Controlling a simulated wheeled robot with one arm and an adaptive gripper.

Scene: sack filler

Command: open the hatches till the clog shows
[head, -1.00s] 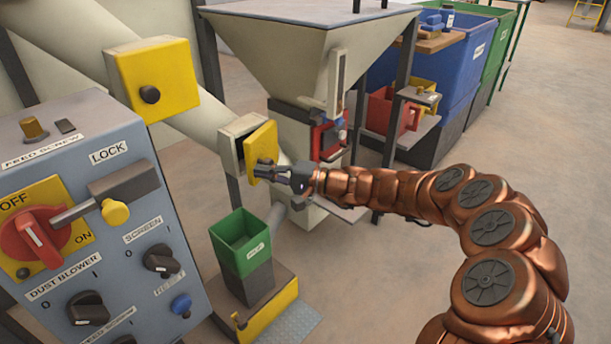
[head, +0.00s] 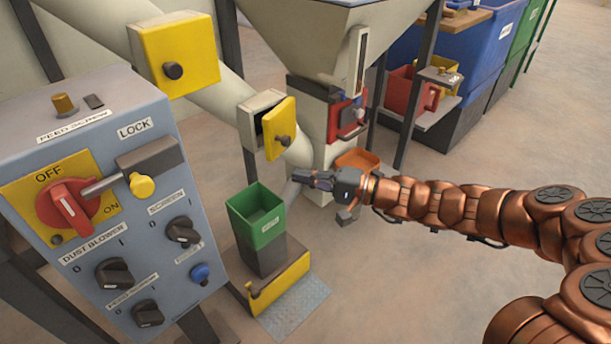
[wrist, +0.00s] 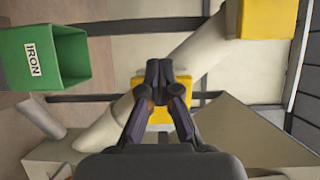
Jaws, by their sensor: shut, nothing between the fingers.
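A yellow hatch door with a dark knob, the lower hatch (head: 280,128), stands partly open on the sloping pipe. A dark gap shows at its left side; what is inside cannot be made out. The upper yellow hatch (head: 181,55), also with a dark knob, looks shut higher on the pipe. My gripper (head: 300,177) is shut and empty, below and a little right of the lower hatch, apart from it. In the wrist view my gripper (wrist: 165,68) points toward the pipe, with a yellow hatch partly hidden behind the fingers. No clog can be made out.
A control panel (head: 110,240) with a red switch and knobs stands at the left. A green bin (head: 257,215), labelled IRON in the wrist view (wrist: 60,60), stands below the pipe. An orange container (head: 358,160) and a hopper (head: 325,40) are behind my gripper.

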